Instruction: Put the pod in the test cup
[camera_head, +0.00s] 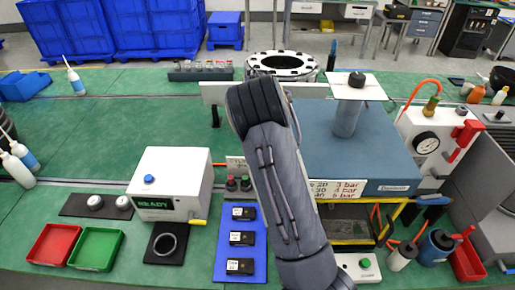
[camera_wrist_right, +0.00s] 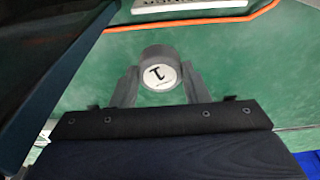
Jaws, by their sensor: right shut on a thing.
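The pod (camera_wrist_right: 159,76), a dark round body with a white face and a black mark, is in the right wrist view. My right gripper (camera_wrist_right: 161,88) is shut on it, one grey finger at each side. Green bench top shows around it. In the head view my right arm hides the gripper and the held pod. A round metal ring on a black pad (camera_head: 180,258), in front of the white READY box (camera_head: 172,184), looks like the test cup (camera_head: 166,233); I cannot tell for sure. My left gripper is not in view.
Two pale-topped round pieces (camera_head: 95,202) sit on a dark mat, left of the READY box. Red (camera_head: 53,262) and green (camera_head: 96,265) trays stand front left. A blue board (camera_head: 233,211) holds black modules. A large blue machine (camera_head: 385,140) stands at right. The bench back left is fairly clear.

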